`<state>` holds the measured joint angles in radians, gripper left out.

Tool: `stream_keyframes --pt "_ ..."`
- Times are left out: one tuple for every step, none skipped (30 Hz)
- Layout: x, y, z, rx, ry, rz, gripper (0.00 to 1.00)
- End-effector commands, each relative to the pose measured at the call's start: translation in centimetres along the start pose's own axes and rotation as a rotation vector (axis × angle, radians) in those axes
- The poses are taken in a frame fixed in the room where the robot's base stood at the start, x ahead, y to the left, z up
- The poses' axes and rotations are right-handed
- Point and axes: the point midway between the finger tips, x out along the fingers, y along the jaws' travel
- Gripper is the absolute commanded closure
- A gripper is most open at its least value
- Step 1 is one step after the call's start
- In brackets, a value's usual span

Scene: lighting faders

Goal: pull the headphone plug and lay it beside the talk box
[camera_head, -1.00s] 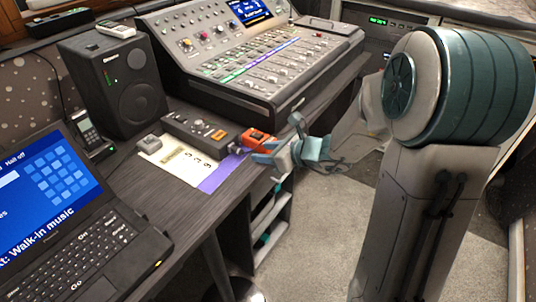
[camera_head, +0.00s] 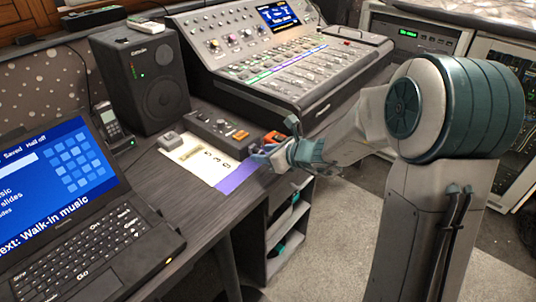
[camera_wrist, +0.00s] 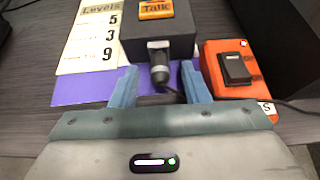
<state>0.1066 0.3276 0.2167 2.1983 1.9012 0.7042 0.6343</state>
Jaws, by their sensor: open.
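The talk box (camera_wrist: 158,36) is a dark box with an orange Talk button, and it also shows in the head view (camera_head: 214,126). The black headphone plug (camera_wrist: 160,73) sticks out of the box's near face, below a small white label. My gripper (camera_wrist: 160,78) is open, with one blue finger on each side of the plug. I see gaps between the fingers and the plug, so it is not gripped. In the head view my gripper (camera_head: 262,156) is over the desk's front edge, and it hides the plug.
An orange box with a black switch (camera_wrist: 236,68) stands close to the right finger. A paper levels card (camera_wrist: 88,38) and a purple sheet (camera_wrist: 80,86) lie left of the talk box. A dark cable runs right of the plug. A laptop (camera_head: 100,240) stands at left.

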Motion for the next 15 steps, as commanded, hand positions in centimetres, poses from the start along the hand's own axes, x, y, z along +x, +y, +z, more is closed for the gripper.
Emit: stream_keyframes --pt "-0.01 0.00 0.00 0.000 0.000 0.000 0.58" --pt "-0.01 0.00 0.00 0.000 0.000 0.000 0.61" --pt "-0.01 0.00 -0.01 0.000 0.000 0.000 0.72" --pt "-0.02 0.00 -0.01 0.000 0.000 0.000 0.80" --pt "-0.02 0.00 -0.01 0.000 0.000 0.000 0.89" --pt "-0.02 0.00 -0.01 0.000 0.000 0.000 1.00" --pt "-0.02 0.00 -0.02 0.000 0.000 0.000 1.00" --pt "-0.02 0.00 -0.02 0.000 0.000 0.000 1.00" --pt "-0.02 0.00 -0.02 0.000 0.000 0.000 1.00" --pt "-0.03 0.00 -0.02 0.000 0.000 0.000 1.00" --pt "-0.04 0.00 -0.03 0.000 0.000 0.000 1.00" --pt "-0.06 -0.01 -0.04 0.000 0.001 0.000 1.00" --pt "-0.08 -0.01 -0.06 0.000 0.001 0.000 1.00" --pt "-0.11 -0.01 -0.07 0.000 0.001 0.000 1.00" --pt "-0.11 -0.01 -0.08 0.000 0.001 0.000 1.00"
